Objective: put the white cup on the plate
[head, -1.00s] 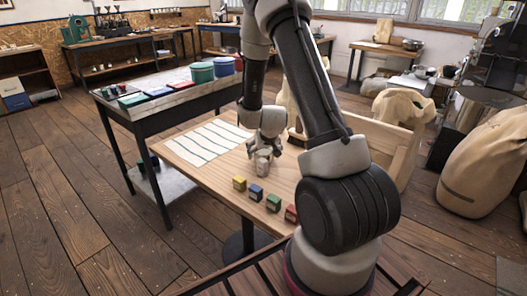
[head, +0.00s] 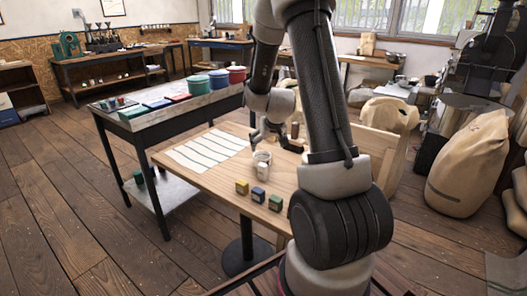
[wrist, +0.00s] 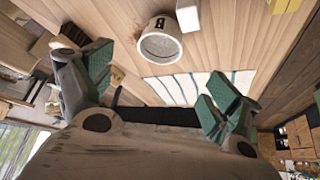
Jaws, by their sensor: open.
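The white cup (head: 262,156) stands on the wooden table (head: 222,182), partly screened by a small white block (head: 263,171) in front of it. In the wrist view the cup (wrist: 160,42) shows a greyish inside and a dark mark on its side; the white block (wrist: 187,17) is close beside it. My gripper (head: 278,142) is open and empty, just behind and above the cup in the head view. Its green-padded fingers (wrist: 160,75) are spread wide in the wrist view, with the cup beyond them. I cannot make out a plate in either view.
A striped sheet (head: 208,149) lies left of the cup. Yellow (head: 242,187), blue (head: 258,195) and green (head: 275,202) blocks line the front edge. A brown cylinder (head: 295,130) stands behind my gripper. A side table (head: 115,113) with coloured containers is at left.

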